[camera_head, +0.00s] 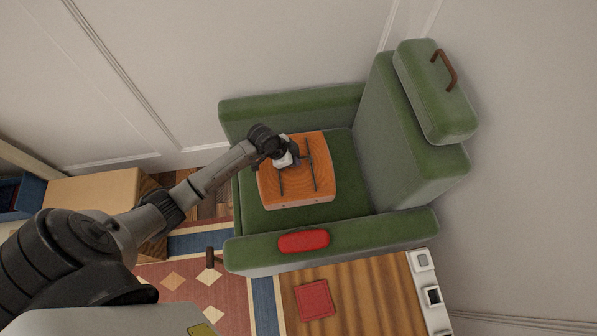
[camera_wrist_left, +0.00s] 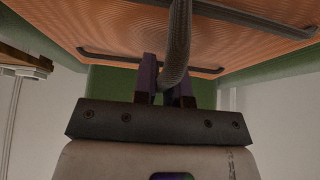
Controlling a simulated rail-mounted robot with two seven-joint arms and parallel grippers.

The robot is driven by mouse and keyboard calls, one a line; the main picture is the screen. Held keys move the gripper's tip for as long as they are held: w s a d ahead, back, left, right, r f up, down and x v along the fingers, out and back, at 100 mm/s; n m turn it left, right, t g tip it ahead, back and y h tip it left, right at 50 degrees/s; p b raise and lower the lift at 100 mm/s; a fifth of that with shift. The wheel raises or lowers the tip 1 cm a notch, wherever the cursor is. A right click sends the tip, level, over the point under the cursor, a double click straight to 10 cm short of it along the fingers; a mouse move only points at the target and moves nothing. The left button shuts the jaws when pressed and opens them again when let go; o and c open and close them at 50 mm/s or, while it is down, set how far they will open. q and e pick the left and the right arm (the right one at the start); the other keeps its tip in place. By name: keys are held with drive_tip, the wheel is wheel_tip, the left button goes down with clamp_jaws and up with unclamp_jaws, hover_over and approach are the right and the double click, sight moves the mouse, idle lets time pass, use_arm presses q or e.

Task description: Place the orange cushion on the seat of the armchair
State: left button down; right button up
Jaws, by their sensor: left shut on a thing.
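The orange cushion (camera_head: 318,150) is a square block with wood-like grain and dark strips on its face. In the head view it lies over the green seat (camera_head: 345,160) of the armchair (camera_head: 290,103), between the two arms and in front of the backrest. I cannot tell whether it touches the seat. My left gripper (camera_head: 287,160) is at the cushion's upper left part. In the left wrist view its fingers (camera_wrist_left: 166,92) are shut on a dark curved handle of the cushion (camera_wrist_left: 130,25). My right gripper is in no view.
A red pad (camera_head: 303,242) lies on the near chair arm. A wooden table (camera_head: 370,295) with a red square (camera_head: 315,300) stands beside the chair. A green headrest with a brown handle (camera_head: 435,90) tops the backrest. A wooden box (camera_head: 95,190) is at left.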

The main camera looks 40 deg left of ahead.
use_arm(q)
drive_tip(key=f+b, duration=0.1)
drive_tip(key=f, duration=0.1)
drive_tip(key=f+b, duration=0.1)
drive_tip(key=f, duration=0.1)
drive_tip(key=f+b, duration=0.1)
drive_tip(key=f, duration=0.2)
drive_tip(key=shift+s+a+f, duration=0.1)
drive_tip(key=shift+s+a, duration=0.2)
drive_tip(key=shift+a, duration=0.1)
drive_tip(key=shift+f+b, duration=1.2)
drive_tip(key=shift+f, duration=1.1)
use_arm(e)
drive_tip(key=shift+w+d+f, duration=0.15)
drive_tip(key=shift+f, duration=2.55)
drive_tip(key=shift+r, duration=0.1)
use_arm(q)
drive_tip(key=c, duration=1.6)
unclamp_jaws()
drive_tip(key=shift+f, duration=0.1)
drive_tip(key=shift+c, duration=0.2)
drive_tip(key=o, duration=0.5)
drive_tip(key=shift+c, duration=0.2)
